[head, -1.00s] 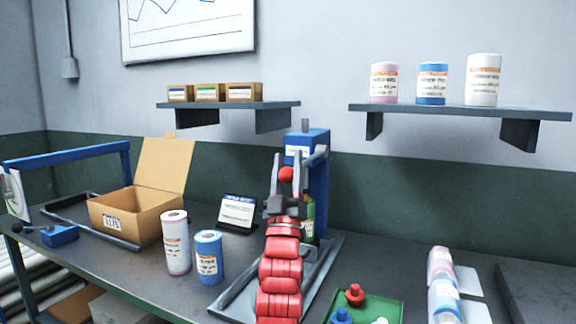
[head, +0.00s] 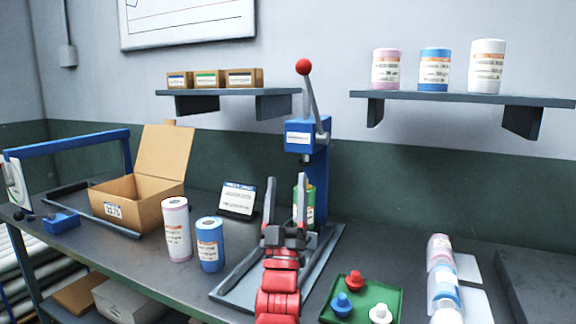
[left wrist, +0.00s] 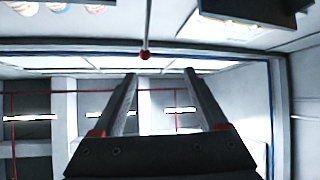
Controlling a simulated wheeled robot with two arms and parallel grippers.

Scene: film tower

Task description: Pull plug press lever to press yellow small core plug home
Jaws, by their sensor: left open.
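The blue plug press (head: 299,135) stands on a grey base at the middle of the bench. Its lever (head: 312,97) points up, with the red ball knob (head: 304,67) at the top; the knob also shows in the left wrist view (left wrist: 145,55). A green roll (head: 309,212) stands upright under the press, partly hidden by my gripper. The yellow small core plug cannot be made out clearly. My left gripper (head: 287,184) is open and empty, fingers pointing up in front of the press, below and apart from the knob. My right gripper is not in view.
A green tray (head: 391,297) with red, blue and white plugs lies right of the press. A pink-and-white roll (head: 177,230) and a blue roll (head: 209,245) stand left of it. An open carton (head: 135,207) is further left. Wall shelves hold boxes and rolls.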

